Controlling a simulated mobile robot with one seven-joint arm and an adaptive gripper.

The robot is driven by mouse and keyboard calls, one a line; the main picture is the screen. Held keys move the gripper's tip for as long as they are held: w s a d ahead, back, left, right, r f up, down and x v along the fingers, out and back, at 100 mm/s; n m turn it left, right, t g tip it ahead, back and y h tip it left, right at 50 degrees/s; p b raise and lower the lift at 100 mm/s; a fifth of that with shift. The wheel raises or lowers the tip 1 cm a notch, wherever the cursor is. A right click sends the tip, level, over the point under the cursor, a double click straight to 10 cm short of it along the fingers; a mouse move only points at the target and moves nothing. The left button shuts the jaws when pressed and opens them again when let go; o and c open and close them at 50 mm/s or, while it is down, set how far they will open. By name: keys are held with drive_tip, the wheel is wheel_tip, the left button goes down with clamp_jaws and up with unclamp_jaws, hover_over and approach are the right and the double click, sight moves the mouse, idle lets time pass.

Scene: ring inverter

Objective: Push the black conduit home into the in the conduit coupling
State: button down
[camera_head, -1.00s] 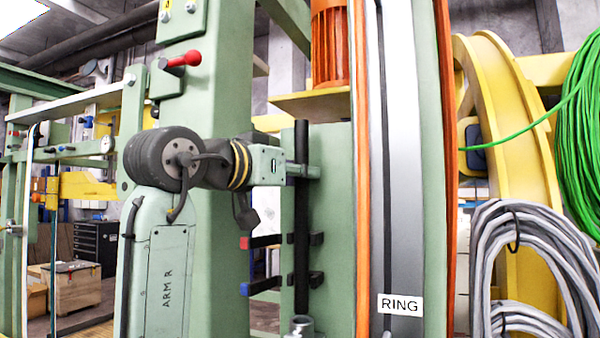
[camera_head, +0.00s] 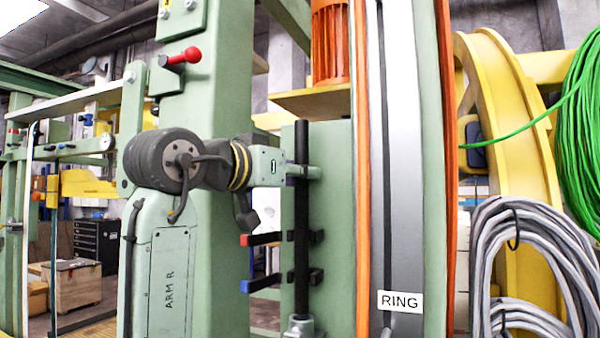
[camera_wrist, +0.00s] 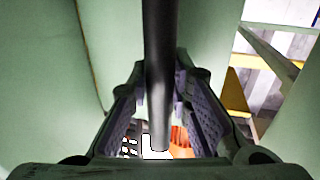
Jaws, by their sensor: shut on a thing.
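The black conduit (camera_head: 302,225) stands upright as a long thin rod in front of a green panel. My gripper (camera_head: 302,171) is shut on its upper part, with a short length showing above the fingers. In the wrist view the conduit (camera_wrist: 158,40) runs between the dark fingers of my gripper (camera_wrist: 162,82), and its far end shows beyond them. The grey metal conduit coupling (camera_head: 298,327) is at the bottom edge of the head view, at the conduit's lower end. How deep the conduit sits in it cannot be told.
A red-tipped bracket (camera_head: 264,239) and a blue-tipped bracket (camera_head: 263,284) stand at the conduit's left side, by dark clips. The green panel (camera_head: 335,200) is close behind. To the right rises the ring (camera_head: 415,180), with orange edges and a RING label. Grey cables (camera_head: 530,240) hang farther right.

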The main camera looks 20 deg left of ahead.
drive_tip(key=shift+f+b, duration=1.2)
drive_tip(key=shift+f, duration=0.65)
drive_tip(key=c, duration=1.4)
unclamp_jaws()
approach(297, 194)
drive_tip(key=shift+s+a, duration=0.2)
drive_tip(key=shift+s, duration=0.4)
drive_tip(key=shift+f, duration=0.1)
